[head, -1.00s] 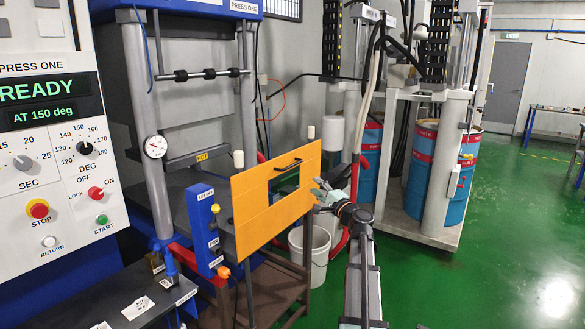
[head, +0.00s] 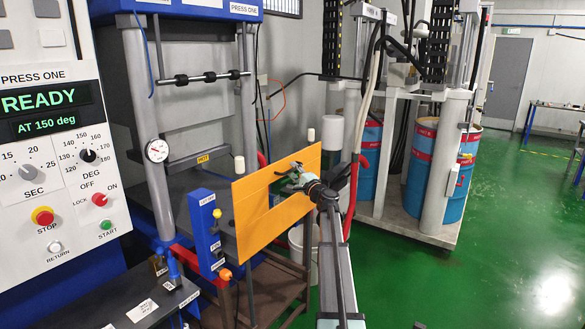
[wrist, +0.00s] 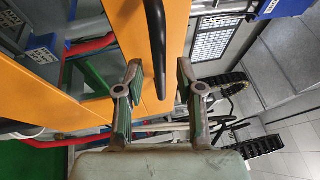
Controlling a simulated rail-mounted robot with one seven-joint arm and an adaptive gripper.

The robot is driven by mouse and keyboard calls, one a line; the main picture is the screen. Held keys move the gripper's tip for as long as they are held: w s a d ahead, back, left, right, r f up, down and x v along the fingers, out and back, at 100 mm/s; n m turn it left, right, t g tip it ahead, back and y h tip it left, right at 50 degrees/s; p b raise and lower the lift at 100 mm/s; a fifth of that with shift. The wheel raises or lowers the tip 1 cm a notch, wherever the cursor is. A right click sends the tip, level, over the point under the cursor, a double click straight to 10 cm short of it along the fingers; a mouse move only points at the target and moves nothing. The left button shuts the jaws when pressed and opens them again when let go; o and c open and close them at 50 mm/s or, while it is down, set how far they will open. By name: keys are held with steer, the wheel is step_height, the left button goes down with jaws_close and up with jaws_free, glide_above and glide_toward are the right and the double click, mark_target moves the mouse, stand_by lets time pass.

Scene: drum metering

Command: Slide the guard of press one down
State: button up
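The guard of press one is an orange panel (head: 262,220), standing upright in front of the press in the head view. My gripper (head: 292,172) is at the handle on the guard's face. In the wrist view my gripper (wrist: 159,72) is open, with one finger on each side of the handle's end and gaps showing on both sides. In the head view the gripper hides most of the handle.
The control panel (head: 45,150) at the left reads READY and AT 150 deg. A blue switch box (head: 208,235) stands left of the guard. A white bucket (head: 298,245) is behind my arm. Blue and red drums (head: 430,170) stand at the back right. Green floor is clear at right.

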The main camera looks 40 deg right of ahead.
steer(key=shift+w+r, duration=0.15)
steer(key=shift+w, duration=0.55)
jaws_close()
step_height(320, 180, down, 38)
steer(key=b, duration=3.6)
steer(key=shift+r+b, duration=0.25)
steer(key=shift+b, duration=0.15)
steer(key=shift+s, duration=0.1)
jaws_free()
steer(key=shift+f, duration=0.15)
